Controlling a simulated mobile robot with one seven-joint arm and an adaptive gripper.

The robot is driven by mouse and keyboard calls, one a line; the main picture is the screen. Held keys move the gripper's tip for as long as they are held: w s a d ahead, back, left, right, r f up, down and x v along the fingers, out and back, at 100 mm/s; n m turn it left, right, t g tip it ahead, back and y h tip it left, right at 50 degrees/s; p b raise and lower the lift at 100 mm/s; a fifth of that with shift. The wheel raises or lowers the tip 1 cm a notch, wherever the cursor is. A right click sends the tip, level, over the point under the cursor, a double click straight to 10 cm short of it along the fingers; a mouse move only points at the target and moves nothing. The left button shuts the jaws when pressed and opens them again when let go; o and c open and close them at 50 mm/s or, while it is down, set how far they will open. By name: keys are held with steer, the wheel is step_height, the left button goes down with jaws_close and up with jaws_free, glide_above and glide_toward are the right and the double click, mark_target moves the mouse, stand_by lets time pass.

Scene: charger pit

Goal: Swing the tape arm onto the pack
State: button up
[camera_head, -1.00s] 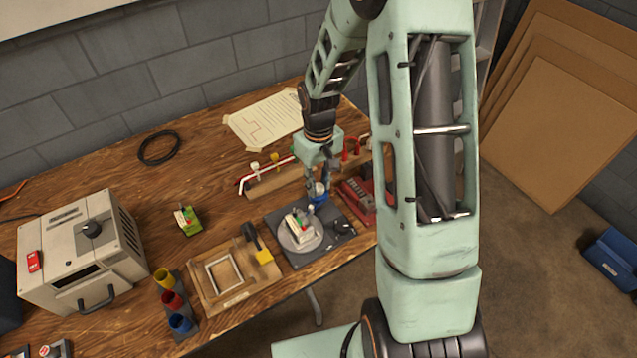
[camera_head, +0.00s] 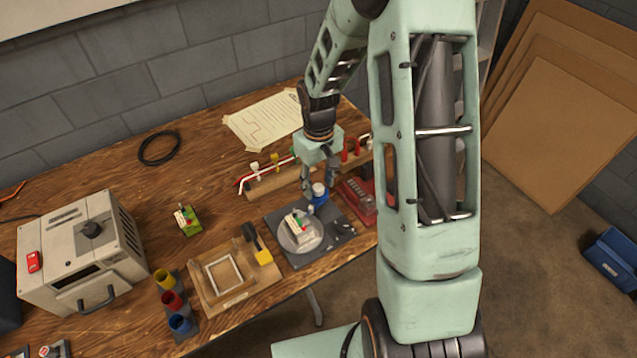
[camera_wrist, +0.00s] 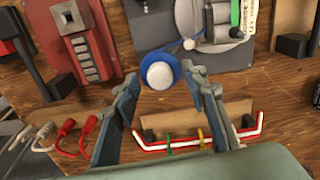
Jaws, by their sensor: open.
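The tape arm's blue roll with a white knob (camera_head: 319,191) stands at the back edge of a dark plate, beside the round turntable. In the wrist view the white knob (camera_wrist: 160,75) and blue roll (camera_wrist: 163,56) lie between the fingertips, and a thin arm runs right from them toward the turntable. The pack (camera_head: 298,226), pale with green and red parts, sits on the round grey turntable (camera_head: 313,242). It is partly cut off at the top of the wrist view (camera_wrist: 222,18). My gripper (camera_wrist: 163,76) is open, its fingers on either side of the knob; contact cannot be told.
A wooden rail with red and white leads (camera_head: 268,184) lies behind the plate. A red device (camera_head: 357,204) stands to its right. A wooden fixture (camera_head: 205,290) and coloured cups (camera_head: 172,300) are at left, near a grey machine (camera_head: 85,255). Bare table lies around the green block (camera_head: 188,220).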

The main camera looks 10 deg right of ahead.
mark_target(318, 187)
step_height(318, 187, up, 12)
steer(key=shift+f, duration=0.15)
steer(key=shift+w, duration=0.1)
stand_by(0.5)
